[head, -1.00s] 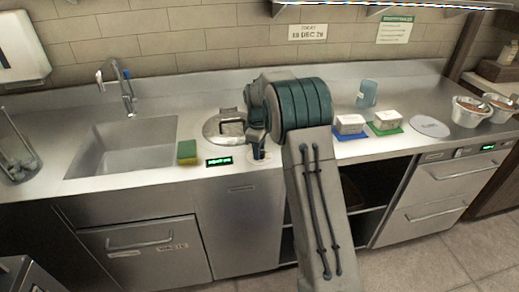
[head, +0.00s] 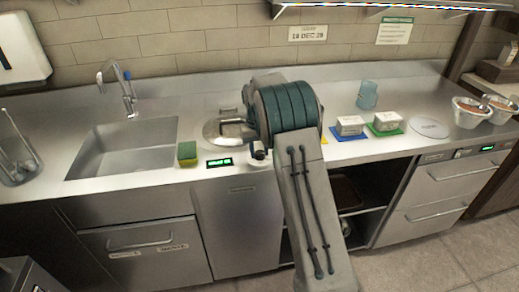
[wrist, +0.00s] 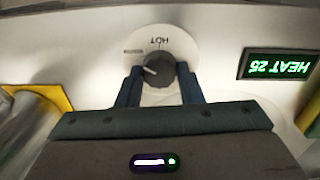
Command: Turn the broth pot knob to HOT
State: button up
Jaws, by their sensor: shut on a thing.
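The dark knob (wrist: 156,77) sits on a white round dial plate (wrist: 178,40) in the wrist view. The word HOT is printed upside down at the plate's top, and a smaller label, too blurred to read, is to its left. The knob's white pointer mark points left, away from HOT. My gripper (wrist: 160,73) is shut on the knob, one finger on each side. A green display (wrist: 278,64) beside it reads HEAT 25, upside down. In the head view the broth pot's steel lid (head: 218,130) is partly behind my arm, and the display (head: 219,162) is small. My arm mostly hides the knob there.
A yellow-green sponge (head: 187,153) lies between the sink (head: 125,150) and the display. To the right are white blocks on a blue mat (head: 346,136) and a green mat (head: 383,131), a blue cup (head: 367,95), a white disc (head: 429,128) and bowls (head: 469,112).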

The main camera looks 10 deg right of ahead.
aim_at(259, 151)
jog(key=m, duration=0.6)
jog(key=shift+w+d+r+p, duration=0.1)
jog(key=shift+p, duration=0.3)
jog(key=m, duration=0.5)
jog(key=shift+m+p, duration=0.3)
jog(key=shift+m, duration=0.1)
jog(key=o, duration=1)
jog(key=shift+c, duration=0.2)
notch_tip(259, 151, up, 14)
jog(key=shift+w+b, duration=0.25)
jog(key=shift+b, duration=0.1)
